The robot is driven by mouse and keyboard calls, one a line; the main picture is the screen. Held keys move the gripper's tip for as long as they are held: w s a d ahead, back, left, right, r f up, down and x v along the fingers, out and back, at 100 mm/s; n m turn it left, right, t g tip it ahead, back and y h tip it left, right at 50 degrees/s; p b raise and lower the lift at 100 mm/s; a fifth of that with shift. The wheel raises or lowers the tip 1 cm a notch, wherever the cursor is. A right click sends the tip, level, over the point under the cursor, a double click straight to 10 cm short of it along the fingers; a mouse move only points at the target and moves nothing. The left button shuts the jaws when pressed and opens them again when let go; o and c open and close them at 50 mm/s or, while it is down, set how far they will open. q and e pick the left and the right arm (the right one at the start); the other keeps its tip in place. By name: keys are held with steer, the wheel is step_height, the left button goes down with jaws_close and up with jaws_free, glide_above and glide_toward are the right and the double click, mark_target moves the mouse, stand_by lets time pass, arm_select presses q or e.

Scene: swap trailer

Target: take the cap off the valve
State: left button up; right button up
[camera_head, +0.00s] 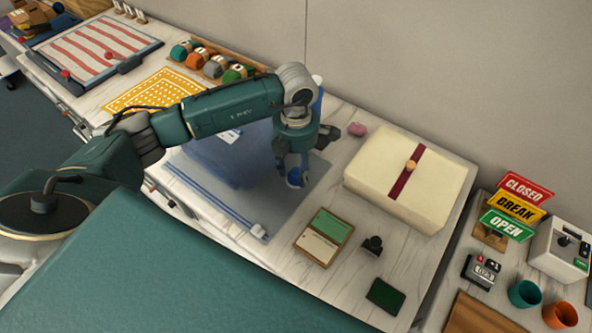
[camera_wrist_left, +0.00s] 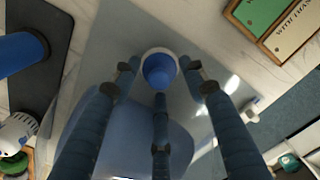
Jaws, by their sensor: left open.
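The blue cap (camera_wrist_left: 159,72) sits on a round valve with a white rim (camera_wrist_left: 146,58) on the blue see-through bag; it shows in the head view as a small blue round thing (camera_head: 294,178). My left gripper (camera_head: 291,163) points down over the cap. In the left wrist view the left gripper (camera_wrist_left: 160,75) is open, its fingers spread around the cap: one on the left, one on the right, one below. I cannot tell whether any finger touches it. The bag (camera_head: 225,160) bulges behind the gripper, with a zip strip along its near edge. My right gripper is out of view.
A blue bottle-like thing (camera_head: 317,98) stands behind the gripper, partly hidden. A cream box with a red ribbon (camera_head: 432,205) is to the right. A green-and-cream card tray (camera_head: 325,228) and black stamp (camera_head: 372,245) lie nearer. Yellow mat (camera_head: 140,97) is left.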

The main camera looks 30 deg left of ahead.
arm_select(q)
steer(key=c, duration=0.9)
